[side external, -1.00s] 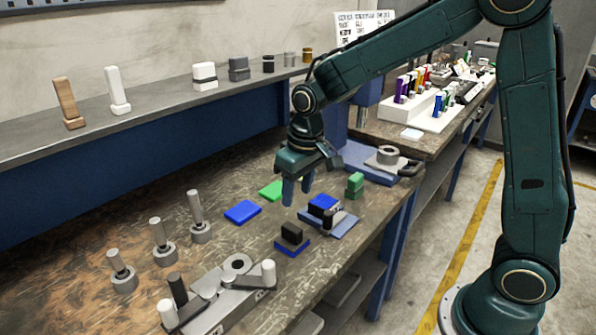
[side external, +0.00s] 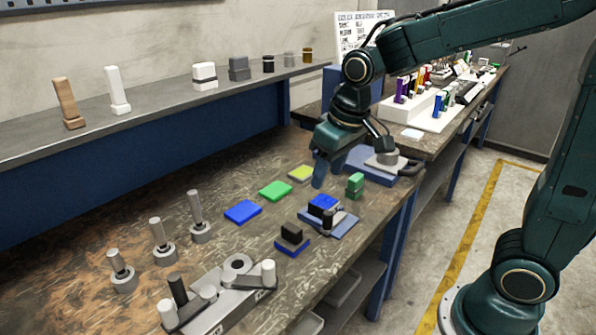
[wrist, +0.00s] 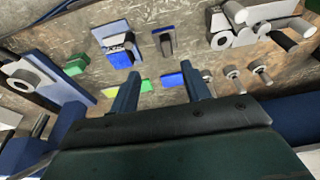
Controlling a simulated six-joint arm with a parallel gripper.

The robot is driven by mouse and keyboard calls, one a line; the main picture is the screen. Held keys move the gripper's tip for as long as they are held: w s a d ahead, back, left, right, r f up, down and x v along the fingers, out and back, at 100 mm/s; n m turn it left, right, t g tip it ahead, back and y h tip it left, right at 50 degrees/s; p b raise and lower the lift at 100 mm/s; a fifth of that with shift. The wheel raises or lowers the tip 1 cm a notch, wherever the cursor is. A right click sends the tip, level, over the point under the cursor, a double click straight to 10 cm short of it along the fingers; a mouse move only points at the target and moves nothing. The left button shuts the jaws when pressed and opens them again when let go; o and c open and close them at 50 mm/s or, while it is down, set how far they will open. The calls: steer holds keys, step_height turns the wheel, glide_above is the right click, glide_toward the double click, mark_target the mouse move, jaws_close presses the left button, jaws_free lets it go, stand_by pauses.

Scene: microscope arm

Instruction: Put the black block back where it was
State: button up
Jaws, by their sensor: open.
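A black block (side external: 291,233) sits on a small blue plate (side external: 290,249) on the bench, near its front edge. In the wrist view the black block (wrist: 166,44) shows at the upper middle, ahead of the fingertips. My gripper (side external: 325,181) is open and empty, above the bench behind the block and to its right, well apart from it. Both fingers of my gripper (wrist: 160,68) show spread in the wrist view. A second dark piece, a black upright peg (side external: 327,222), stands on a grey-blue plate (side external: 343,228) beside a blue block (side external: 322,204).
Flat blue (side external: 242,211), green (side external: 275,190) and yellow-green (side external: 301,173) pads lie in a row. A stacked green block (side external: 355,185) and a grey ring fixture (side external: 385,160) stand right. Grey pegs (side external: 160,240) and a grey fixture (side external: 230,300) stand left.

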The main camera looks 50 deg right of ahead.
steer(key=s+d+r+t, duration=0.1)
steer(key=s+r, duration=0.3)
steer(key=s, duration=1.2)
steer(key=shift+s+d+t, duration=0.2)
steer(key=shift+s+t, duration=0.1)
steer(key=shift+t, duration=0.5)
